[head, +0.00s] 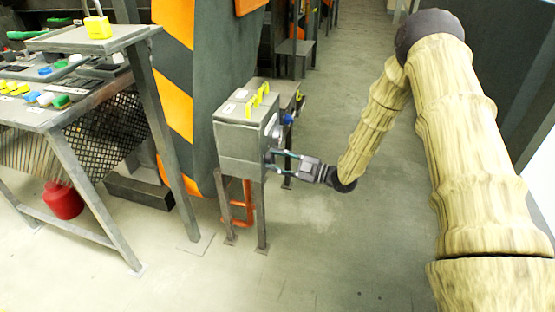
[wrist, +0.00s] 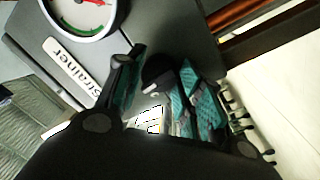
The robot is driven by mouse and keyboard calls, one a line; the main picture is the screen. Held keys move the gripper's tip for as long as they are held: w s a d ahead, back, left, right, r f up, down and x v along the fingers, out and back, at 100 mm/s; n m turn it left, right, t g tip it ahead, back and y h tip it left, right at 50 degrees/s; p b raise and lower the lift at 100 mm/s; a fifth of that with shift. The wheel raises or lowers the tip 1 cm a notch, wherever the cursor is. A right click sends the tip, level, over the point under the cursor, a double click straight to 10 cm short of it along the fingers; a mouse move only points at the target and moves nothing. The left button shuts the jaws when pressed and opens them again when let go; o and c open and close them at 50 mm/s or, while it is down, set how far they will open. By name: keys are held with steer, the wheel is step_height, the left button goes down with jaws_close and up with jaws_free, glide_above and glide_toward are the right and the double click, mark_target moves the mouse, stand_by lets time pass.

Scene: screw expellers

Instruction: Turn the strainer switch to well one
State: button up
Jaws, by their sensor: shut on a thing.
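The strainer switch (wrist: 158,70) is a dark round knob on the grey panel, seen in the wrist view between my fingers. My gripper (wrist: 160,82) has teal-padded fingers, one on each side of the knob, and is shut on it. The fingers hide much of the switch, so its setting and any well markings cannot be read. A white label reading "Strainer" (wrist: 70,65) is on the panel to the left. In the head view my gripper (head: 274,160) reaches the right-hand face of the grey control box (head: 240,150).
A round gauge (wrist: 78,12) with a red needle is on the panel above the label. Yellow pieces (head: 260,95) stand on the box top, and a blue knob (head: 288,119) is above my gripper. A control desk (head: 70,115) stands left. Open floor (head: 330,260) lies in front.

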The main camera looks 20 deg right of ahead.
steer(key=shift+n+g+y+p, duration=0.4)
steer(key=shift+n+p, duration=0.05)
steer(key=shift+n, duration=3.55)
steer(key=o, duration=1)
steer(key=v, duration=1.2)
steer(key=shift+d, duration=0.1)
